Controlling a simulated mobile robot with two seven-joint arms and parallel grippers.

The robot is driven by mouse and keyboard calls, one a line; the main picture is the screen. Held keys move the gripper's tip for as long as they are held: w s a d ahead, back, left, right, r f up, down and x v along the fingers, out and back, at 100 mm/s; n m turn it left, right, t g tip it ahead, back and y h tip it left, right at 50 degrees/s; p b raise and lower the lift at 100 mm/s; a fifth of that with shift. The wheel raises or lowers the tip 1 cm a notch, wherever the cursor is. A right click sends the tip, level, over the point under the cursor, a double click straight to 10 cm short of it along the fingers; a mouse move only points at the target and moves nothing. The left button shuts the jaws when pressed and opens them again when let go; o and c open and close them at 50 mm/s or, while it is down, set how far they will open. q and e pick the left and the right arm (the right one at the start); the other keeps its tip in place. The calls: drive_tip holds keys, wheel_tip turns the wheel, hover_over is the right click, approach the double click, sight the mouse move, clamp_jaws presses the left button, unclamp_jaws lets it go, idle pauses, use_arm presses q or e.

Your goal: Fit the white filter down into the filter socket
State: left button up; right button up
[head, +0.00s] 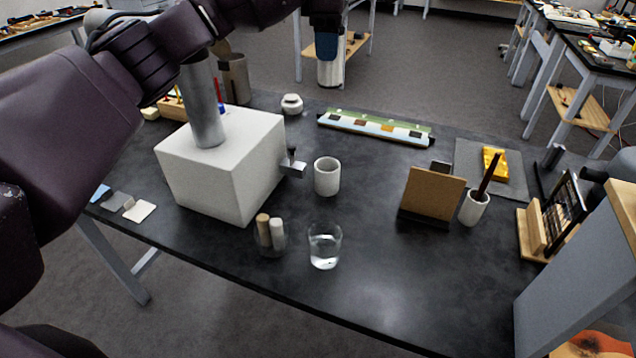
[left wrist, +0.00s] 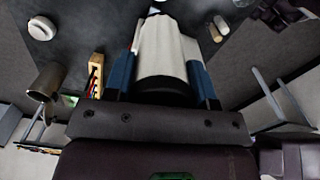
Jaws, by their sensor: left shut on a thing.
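The cylinder's top is hidden behind my arm, so I cannot tell whether the filter socket is there. My right gripper is out of view.
A metal can (head: 235,78) and a white lidded pot (head: 292,103) stand behind.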

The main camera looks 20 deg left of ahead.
sight(328, 86)
use_arm(q)
wheel_tip(328, 86, down, 20)
drive_tip(key=shift+b, duration=0.3)
idle(0.4)
drive_tip(key=shift+f, duration=0.4)
drive_tip(key=shift+f, duration=0.25)
drive_tip(key=o, duration=0.9)
wheel_tip(328, 86, up, 13)
drive_tip(key=shift+r, duration=0.15)
drive_tip(key=shift+s, duration=0.15)
